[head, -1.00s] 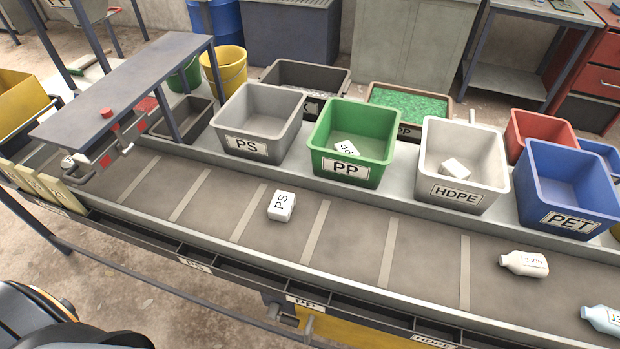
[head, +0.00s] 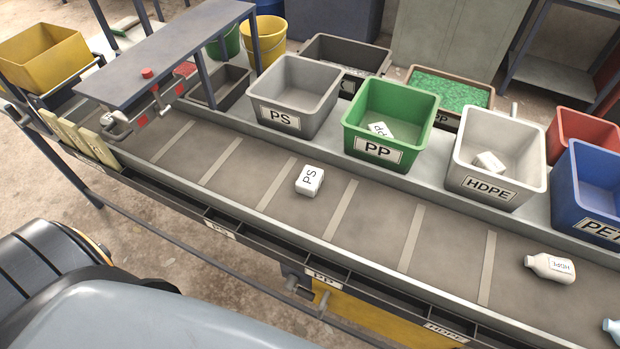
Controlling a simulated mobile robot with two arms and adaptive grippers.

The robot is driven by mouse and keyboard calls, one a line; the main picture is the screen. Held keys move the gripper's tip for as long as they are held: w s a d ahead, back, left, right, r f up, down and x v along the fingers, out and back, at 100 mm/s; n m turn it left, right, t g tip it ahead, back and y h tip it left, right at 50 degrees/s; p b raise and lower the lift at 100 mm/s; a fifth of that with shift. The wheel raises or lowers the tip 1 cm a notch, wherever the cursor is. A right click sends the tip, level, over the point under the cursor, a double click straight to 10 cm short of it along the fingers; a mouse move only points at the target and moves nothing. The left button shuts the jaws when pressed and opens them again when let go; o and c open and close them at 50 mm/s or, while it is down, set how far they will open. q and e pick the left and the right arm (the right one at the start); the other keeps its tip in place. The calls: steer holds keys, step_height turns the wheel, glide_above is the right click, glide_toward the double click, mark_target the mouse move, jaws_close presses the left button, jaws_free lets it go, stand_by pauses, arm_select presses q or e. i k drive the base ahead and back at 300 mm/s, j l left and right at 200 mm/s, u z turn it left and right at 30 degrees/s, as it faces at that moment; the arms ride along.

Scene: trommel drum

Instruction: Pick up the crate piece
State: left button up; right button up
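A white block-like piece marked PS (head: 309,180) lies on the grey conveyor belt (head: 379,225), in front of the grey PS bin (head: 287,119). A white bottle marked HDPE (head: 550,267) lies on its side farther right on the belt. Part of a pale blue bottle (head: 612,330) shows at the lower right edge. No piece in view bears a crate label, so I cannot tell for certain which one is the crate piece. Neither of my grippers is in view.
A green PP bin (head: 377,152) and a white HDPE bin (head: 489,187) each hold a white piece. A blue PET bin (head: 600,226) stands farther right. A dark gantry table (head: 175,50) spans the belt at left. The belt's near rail (head: 265,221) borders it.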

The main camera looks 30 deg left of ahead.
mark_target(308, 183)
steer(key=u, duration=0.85)
